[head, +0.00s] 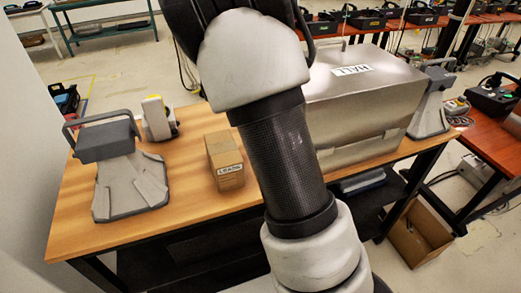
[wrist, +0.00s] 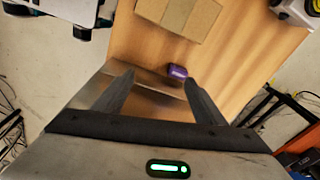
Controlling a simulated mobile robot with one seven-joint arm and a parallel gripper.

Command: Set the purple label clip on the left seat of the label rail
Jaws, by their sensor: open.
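The purple label clip (wrist: 177,72) is small and lies on the wooden table in the wrist view, beyond and between my fingertips, closer to the right one. My gripper (wrist: 158,78) is open with nothing between its fingers. It looks apart from the clip, though the exact gap is hard to judge. In the head view my arm covers the middle of the table, and neither the clip nor my gripper's fingers can be made out. I cannot identify the label rail or its left seat in either view.
A cardboard box (head: 224,160) stands on the wooden table (head: 190,225); a cardboard box (wrist: 180,15) shows beyond the clip. A large metal case (head: 365,100) stands right. A grey handled device (head: 120,165) and a yellow-topped device (head: 158,118) stand left. Bare tabletop lies around the cardboard box.

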